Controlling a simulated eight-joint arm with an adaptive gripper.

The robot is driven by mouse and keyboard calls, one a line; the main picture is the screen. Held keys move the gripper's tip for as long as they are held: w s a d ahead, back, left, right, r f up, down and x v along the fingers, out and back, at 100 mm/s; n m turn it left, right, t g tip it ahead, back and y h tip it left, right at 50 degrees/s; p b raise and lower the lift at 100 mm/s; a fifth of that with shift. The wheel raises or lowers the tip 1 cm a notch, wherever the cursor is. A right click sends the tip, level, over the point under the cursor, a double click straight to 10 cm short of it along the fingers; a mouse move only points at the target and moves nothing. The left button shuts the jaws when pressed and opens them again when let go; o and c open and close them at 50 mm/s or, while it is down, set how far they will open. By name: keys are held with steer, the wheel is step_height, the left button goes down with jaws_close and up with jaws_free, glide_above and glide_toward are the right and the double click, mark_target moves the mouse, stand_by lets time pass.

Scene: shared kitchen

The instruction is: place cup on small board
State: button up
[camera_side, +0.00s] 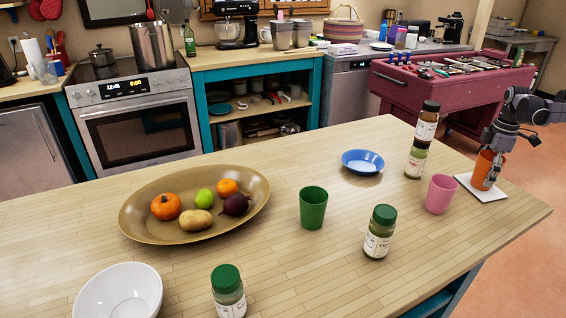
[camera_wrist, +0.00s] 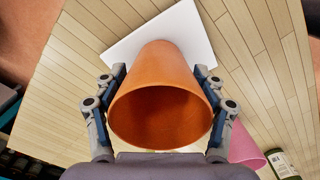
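An orange cup (camera_side: 483,169) is upright at the right end of the table, over the small white board (camera_side: 468,188). Its base appears to be on the board or just above it; I cannot tell which. My gripper (camera_side: 493,172) has a finger on each side of the cup. In the wrist view, both fingers of my gripper (camera_wrist: 160,82) lie against the sides of the orange cup (camera_wrist: 160,110), its open rim towards me. The white board (camera_wrist: 140,38) shows behind the cup's base, which is hidden in that view.
A pink cup (camera_side: 440,194) stands close to the board's left side. Stacked jars (camera_side: 416,160), a blue bowl (camera_side: 363,163), a green cup (camera_side: 313,208) and a green-lidded jar (camera_side: 379,235) stand farther left. The table's right edge (camera_side: 540,212) is near the board.

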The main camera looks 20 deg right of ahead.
steer(key=shift+o, duration=0.2)
steer(key=shift+r, duration=0.15)
step_height(320, 180, up, 12)
steer(key=a+r+m+t, duration=0.1)
steer(key=a+r+m, duration=0.1)
steer(key=a, duration=0.7)
steer(key=s+a+f+m+t, duration=0.2)
steer(key=s+a+f, duration=0.1)
steer(key=a, duration=0.5)
steer(key=s+a+f+m+t, duration=0.2)
steer(key=s+a+f, duration=0.1)
steer(key=a, duration=0.6)
steer(key=s+a+f+m+t, duration=0.2)
steer(key=s+a+f+m, duration=0.1)
steer(key=a, duration=0.6)
steer(key=shift+s+a, duration=0.25)
steer(key=shift+s, duration=0.65)
